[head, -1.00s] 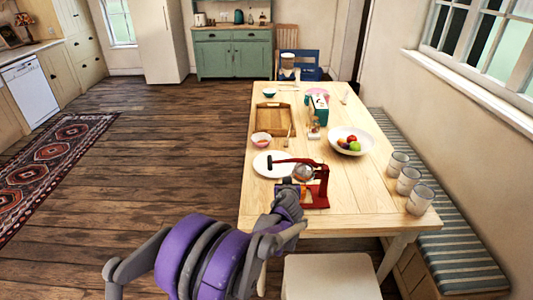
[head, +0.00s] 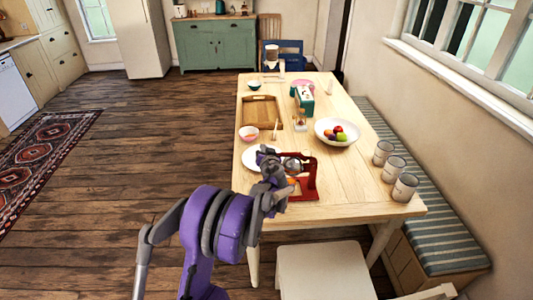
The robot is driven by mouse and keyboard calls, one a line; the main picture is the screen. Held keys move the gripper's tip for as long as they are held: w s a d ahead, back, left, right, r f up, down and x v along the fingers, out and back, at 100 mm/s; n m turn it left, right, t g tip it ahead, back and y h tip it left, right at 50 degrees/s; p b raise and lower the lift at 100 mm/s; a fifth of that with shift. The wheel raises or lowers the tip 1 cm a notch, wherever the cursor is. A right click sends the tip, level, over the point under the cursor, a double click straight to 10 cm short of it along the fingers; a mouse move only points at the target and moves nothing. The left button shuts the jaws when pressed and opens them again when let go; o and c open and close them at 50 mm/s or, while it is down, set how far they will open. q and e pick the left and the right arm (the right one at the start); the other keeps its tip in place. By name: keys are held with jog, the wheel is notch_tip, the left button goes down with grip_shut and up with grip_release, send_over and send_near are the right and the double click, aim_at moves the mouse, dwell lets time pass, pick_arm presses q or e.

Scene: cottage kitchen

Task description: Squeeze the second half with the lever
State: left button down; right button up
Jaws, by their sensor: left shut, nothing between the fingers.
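A red lever juicer (head: 309,176) with a silver domed press head (head: 291,165) stands near the front edge of the wooden table. A small orange patch shows under the head; I cannot tell whether it is fruit or juice. My left gripper (head: 267,158) is shut and empty at the left side of the juicer, about where its lever runs. The gripper and wrist hide the lever and part of the juicer, so I cannot tell whether they touch. My right gripper is out of view.
A fruit bowl (head: 325,127) stands behind, and several mugs (head: 393,168) stand on the right. A pale chair (head: 322,273) is at the table's near end.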

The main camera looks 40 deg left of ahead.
pick_arm(q)
jog(key=f, duration=0.2)
jog(key=s+f, duration=0.1)
jog(key=shift+a, duration=0.3)
jog(key=shift+f, duration=0.15)
jog(key=shift+s+a+f, duration=0.15)
jog(key=shift+f, duration=0.65)
jog(key=shift+r, duration=0.1)
